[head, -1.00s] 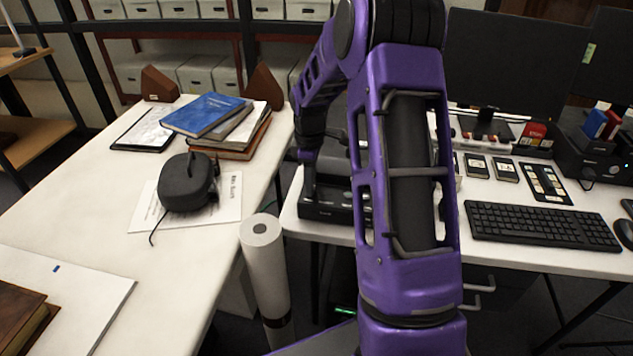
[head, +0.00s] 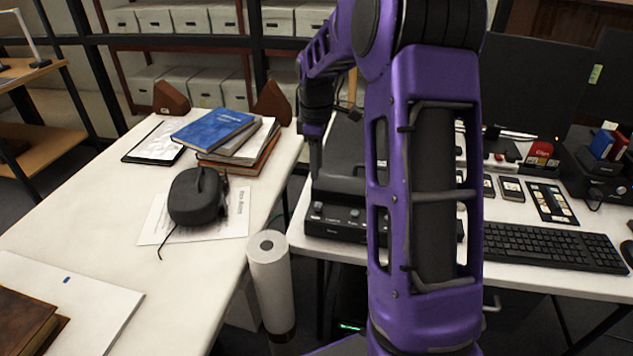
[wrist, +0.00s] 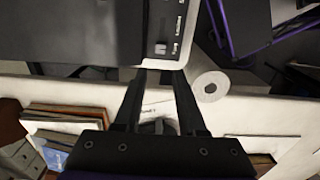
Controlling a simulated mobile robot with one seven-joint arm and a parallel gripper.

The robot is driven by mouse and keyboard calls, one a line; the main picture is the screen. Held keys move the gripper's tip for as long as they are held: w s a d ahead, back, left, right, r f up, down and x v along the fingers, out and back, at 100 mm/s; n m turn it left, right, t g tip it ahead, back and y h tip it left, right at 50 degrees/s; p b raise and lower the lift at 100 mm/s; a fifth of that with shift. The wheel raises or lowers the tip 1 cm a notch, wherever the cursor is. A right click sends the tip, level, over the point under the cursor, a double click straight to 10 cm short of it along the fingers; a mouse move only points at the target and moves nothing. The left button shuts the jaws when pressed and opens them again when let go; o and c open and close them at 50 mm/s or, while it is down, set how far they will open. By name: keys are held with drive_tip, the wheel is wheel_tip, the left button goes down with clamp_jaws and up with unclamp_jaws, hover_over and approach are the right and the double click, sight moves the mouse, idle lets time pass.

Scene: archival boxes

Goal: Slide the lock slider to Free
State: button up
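A black scanner-like device (head: 336,221) sits on the white desk, with small knobs and labels along its front panel. In the wrist view its control panel (wrist: 166,30) is at the top centre, with a small light control (wrist: 161,48) near its end. I cannot tell whether this is the lock slider, nor read its setting. My gripper (wrist: 158,76) has its two dark fingers apart, with nothing visible held between them. The fingertips appear near the desk edge, just short of the panel in the picture. In the head view my purple arm hides part of the device and panel.
A white paper roll (head: 268,262) stands between the two desks. The left table (head: 105,215) holds books (head: 213,128), a dark rounded device (head: 196,196) and papers. A keyboard (head: 550,247) and monitors (head: 530,85) are to the right on the white desk.

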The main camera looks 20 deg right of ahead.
wheel_tip(320, 180, up, 6)
drive_tip(key=shift+r+p, duration=0.15)
drive_tip(key=shift+p, duration=0.2)
